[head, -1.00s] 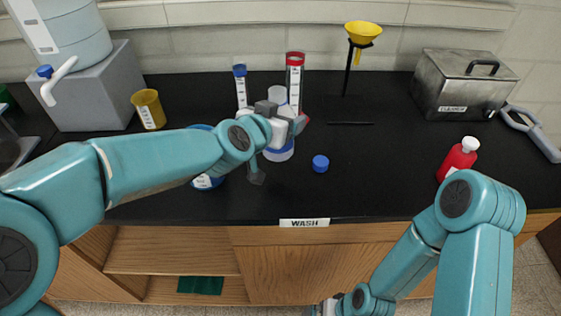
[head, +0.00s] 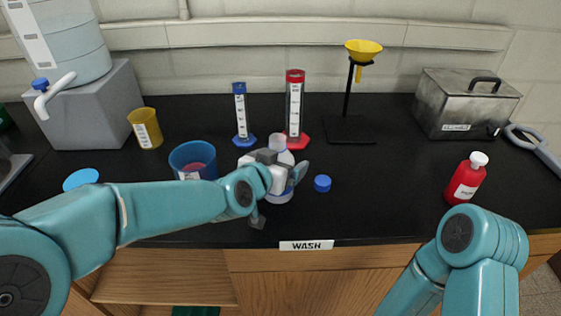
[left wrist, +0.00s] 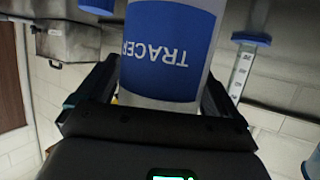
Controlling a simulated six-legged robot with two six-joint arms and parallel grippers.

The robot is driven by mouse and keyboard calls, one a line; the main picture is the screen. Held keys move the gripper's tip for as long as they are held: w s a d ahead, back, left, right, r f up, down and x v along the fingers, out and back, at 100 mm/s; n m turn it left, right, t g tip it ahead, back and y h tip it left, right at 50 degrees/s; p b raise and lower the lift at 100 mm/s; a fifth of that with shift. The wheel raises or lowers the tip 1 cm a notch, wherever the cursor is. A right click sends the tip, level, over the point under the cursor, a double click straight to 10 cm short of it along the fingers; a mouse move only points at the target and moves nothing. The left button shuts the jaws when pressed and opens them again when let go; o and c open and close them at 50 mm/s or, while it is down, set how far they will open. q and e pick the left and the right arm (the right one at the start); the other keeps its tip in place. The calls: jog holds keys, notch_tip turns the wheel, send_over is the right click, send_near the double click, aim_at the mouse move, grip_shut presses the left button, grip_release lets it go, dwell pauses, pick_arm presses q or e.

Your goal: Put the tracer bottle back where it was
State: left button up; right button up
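The tracer bottle is a clear bottle with a blue label and an open-looking pale top; in the head view (head: 278,143) it is upright near the bench's middle, partly hidden by my gripper. In the left wrist view its blue label (left wrist: 168,50) reads TRACER upside down, between the two fingers. My left gripper (head: 280,178) is shut on the bottle's sides. I cannot tell whether its base touches the bench. A blue cap (head: 322,183) lies on the bench just right of it. My right gripper is out of view; only the right arm shows.
Behind the bottle stand a blue-topped cylinder (head: 240,113) and a red-topped cylinder (head: 294,105). A blue beaker (head: 193,155) and yellow cup (head: 145,128) are left. A funnel stand (head: 350,128), metal box (head: 463,105) and red bottle (head: 465,180) are right. A WASH label (head: 306,245) marks the front edge.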

pick_arm(q)
jog(key=shift+s+a+r, duration=0.1)
jog(key=shift+s+r, duration=0.1)
jog(key=shift+r, duration=0.15)
jog(key=p+v, duration=0.1)
jog(key=v, duration=1)
jog(key=shift+s+a, duration=0.2)
jog(key=shift+s, duration=0.05)
